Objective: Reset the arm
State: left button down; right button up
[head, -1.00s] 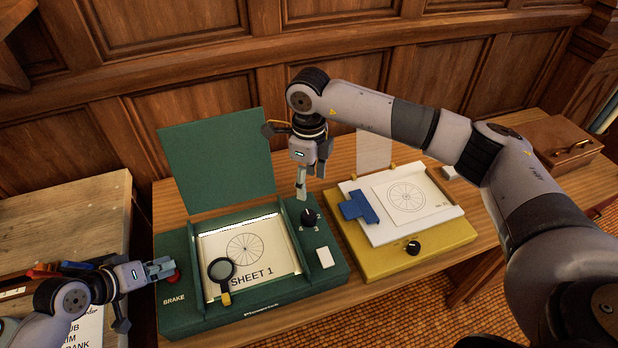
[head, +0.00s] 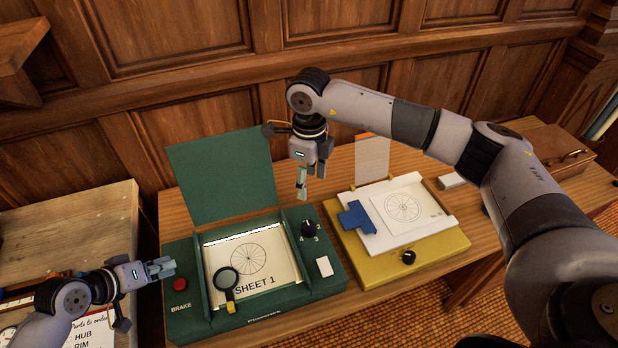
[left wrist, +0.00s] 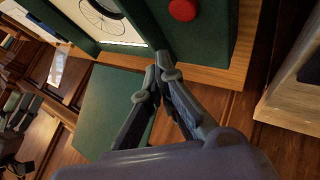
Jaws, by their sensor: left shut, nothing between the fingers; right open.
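My left gripper (head: 162,268) is shut and empty, just left of the red brake button (head: 180,284) on the green drafting board (head: 181,259). In the left wrist view its closed fingertips (left wrist: 160,75) point at the green board, with the red button (left wrist: 182,9) at the top, apart from the fingers. My right gripper (head: 309,190) is open and points down above the back right part of the green board, behind the black knob (head: 308,228). It holds nothing.
The green board has a raised lid, a wheel drawing (head: 262,280) and a magnifier (head: 226,279). A yellow board (head: 430,252) with a blue clip (head: 357,219) stands to the right. A brown case (head: 553,150) sits at the far right. A wooden side table (head: 80,217) is at left.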

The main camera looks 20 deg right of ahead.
pick_arm(q)
jog(key=shift+r+p, duration=0.45)
jog(key=shift+r, duration=0.35)
pick_arm(e)
jog(key=shift+r, duration=0.75)
pick_arm(q)
jog(key=shift+f, duration=0.1)
pick_arm(e)
jog(key=shift+f, duration=0.1)
